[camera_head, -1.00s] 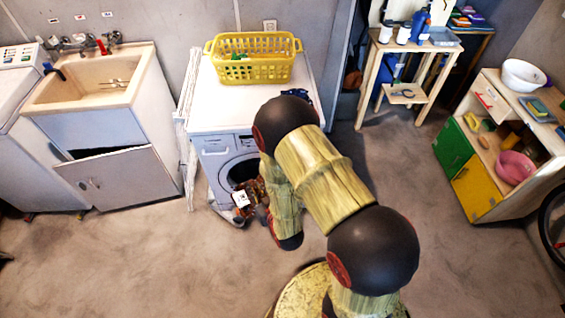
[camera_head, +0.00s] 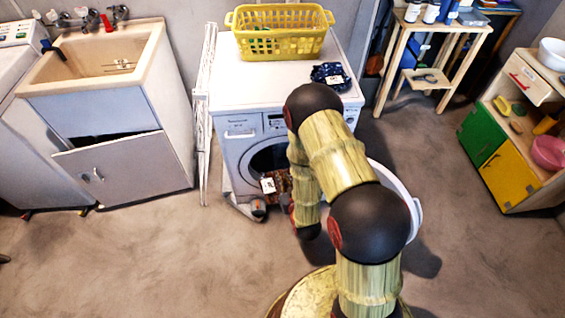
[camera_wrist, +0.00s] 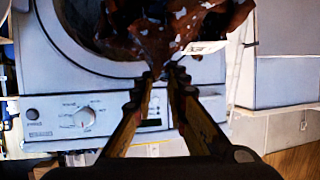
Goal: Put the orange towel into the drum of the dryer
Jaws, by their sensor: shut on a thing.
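The orange towel, rust-brown with a pale pattern (camera_head: 279,180), hangs in front of the lower part of the round opening of the dryer (camera_head: 240,100); a white tag shows on it. In the wrist view the towel (camera_wrist: 150,40) is bunched at my fingertips and overlaps the opening's rim. My gripper (camera_wrist: 166,74) is shut on the towel's edge. The drum opening (camera_head: 262,157) is dark, partly covered by towel and arm. How much towel is inside, I cannot tell. A white round rim (camera_head: 414,208), apparently the open door, shows behind my arm.
A yellow basket (camera_head: 280,46) and a dark blue patterned cloth (camera_head: 330,72) are on top of the dryer. A folded white rack (camera_head: 205,110) stands at its left side. A sink cabinet (camera_head: 110,110) is further left.

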